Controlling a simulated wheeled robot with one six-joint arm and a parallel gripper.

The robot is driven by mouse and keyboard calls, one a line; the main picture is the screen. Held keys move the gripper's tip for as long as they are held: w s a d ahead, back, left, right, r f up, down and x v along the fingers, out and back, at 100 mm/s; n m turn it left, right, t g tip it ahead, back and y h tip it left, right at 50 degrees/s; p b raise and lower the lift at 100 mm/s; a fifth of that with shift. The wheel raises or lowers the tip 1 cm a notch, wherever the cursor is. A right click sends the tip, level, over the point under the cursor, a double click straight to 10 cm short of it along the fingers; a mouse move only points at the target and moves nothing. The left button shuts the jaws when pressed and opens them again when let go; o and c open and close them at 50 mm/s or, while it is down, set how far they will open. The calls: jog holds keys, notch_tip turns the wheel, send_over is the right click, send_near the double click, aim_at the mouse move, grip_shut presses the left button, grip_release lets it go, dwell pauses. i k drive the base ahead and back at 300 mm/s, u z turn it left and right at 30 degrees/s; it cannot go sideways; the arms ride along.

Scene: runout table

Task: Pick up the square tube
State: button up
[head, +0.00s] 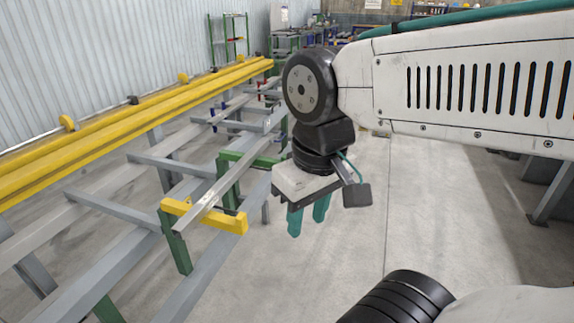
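The square tube (222,185) is a straight grey metal bar at the left of centre in the head view. It lies slanted, its near end over a yellow block (229,221) and its farther part by a green support (232,170). My gripper (307,222) hangs to the right of the tube, apart from it, with its teal fingers pointing down. A gap shows between the fingers, and nothing is seen in it. The tube's far end is partly hard to make out among the frame parts.
The runout table's grey rails (115,207) and green legs fill the left side. Long yellow beams (120,125) run along the wall. A green shelf rack (229,40) stands at the back. The concrete floor (345,260) below and right of my gripper is clear.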

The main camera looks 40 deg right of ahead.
aim_at(191, 219)
jog(key=z, duration=0.35)
jog(key=k, duration=0.35)
jog(key=u, duration=0.75)
jog(key=i, duration=1.45)
jog(key=z, duration=0.6)
